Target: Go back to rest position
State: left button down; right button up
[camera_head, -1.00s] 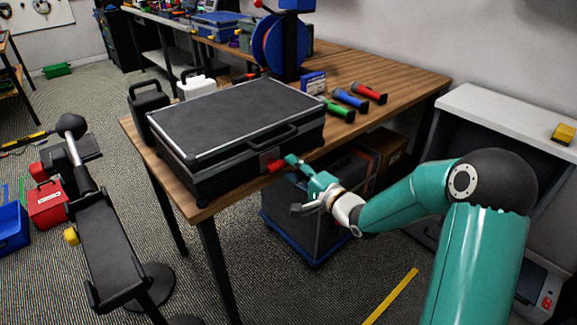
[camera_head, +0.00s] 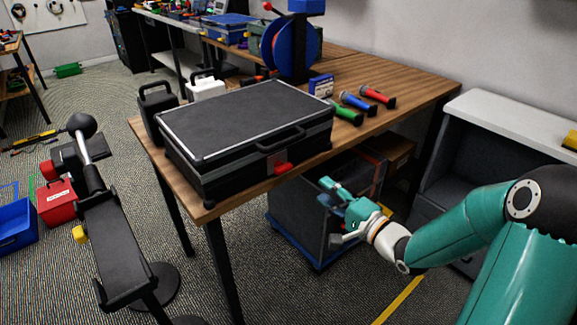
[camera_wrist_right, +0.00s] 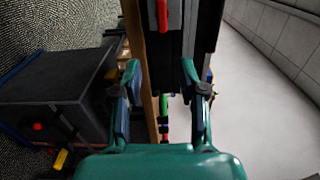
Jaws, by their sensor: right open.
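My right gripper (camera_head: 338,213) is in front of the table's edge, to the right of and below the black case's red latch, apart from the case. In the right wrist view its two fingers (camera_wrist_right: 160,82) are spread with nothing between them. The black case (camera_head: 240,125) is closed on the wooden table, with a red latch (camera_head: 283,169) on its front. The latch also shows in the right wrist view (camera_wrist_right: 162,15). My left gripper is not in view.
A dark bin (camera_head: 300,219) on a blue dolly stands under the table, behind my right gripper. Green, blue (camera_head: 357,103) and red torch-like items lie on the table. A grey cabinet (camera_head: 500,125) stands at right. A black stand (camera_head: 120,245) is at left.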

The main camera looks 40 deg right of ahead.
jog(key=w+a+f+g+y, duration=0.1)
jog(key=w+a+f+y, duration=0.1)
jog(key=a+f, duration=0.3)
jog(key=w+a+f+g+y, duration=0.1)
jog(key=w+a+f+y, duration=0.15)
jog(key=a, duration=0.55)
jog(key=s+a+f+n+g, duration=0.25)
jog(key=a+f, duration=0.25)
jog(key=f, duration=0.3)
jog(key=s+a+f+n+g, duration=0.1)
jog(key=a+f+g, duration=0.2)
jog(key=a+f, duration=0.35)
jog(key=s+a+f+n+g+h, duration=0.2)
jog(key=s+a+f+n+g, duration=0.1)
jog(key=s+f+n+g, duration=1)
jog(key=s+r+m+t+p, duration=0.1)
jog(key=s+r+t+p, duration=0.2)
jog(key=r+p, duration=1.3)
jog(key=shift+s+d+r+p, duration=0.2)
jog(key=shift+s+p, duration=0.45)
jog(key=shift+p, duration=0.15)
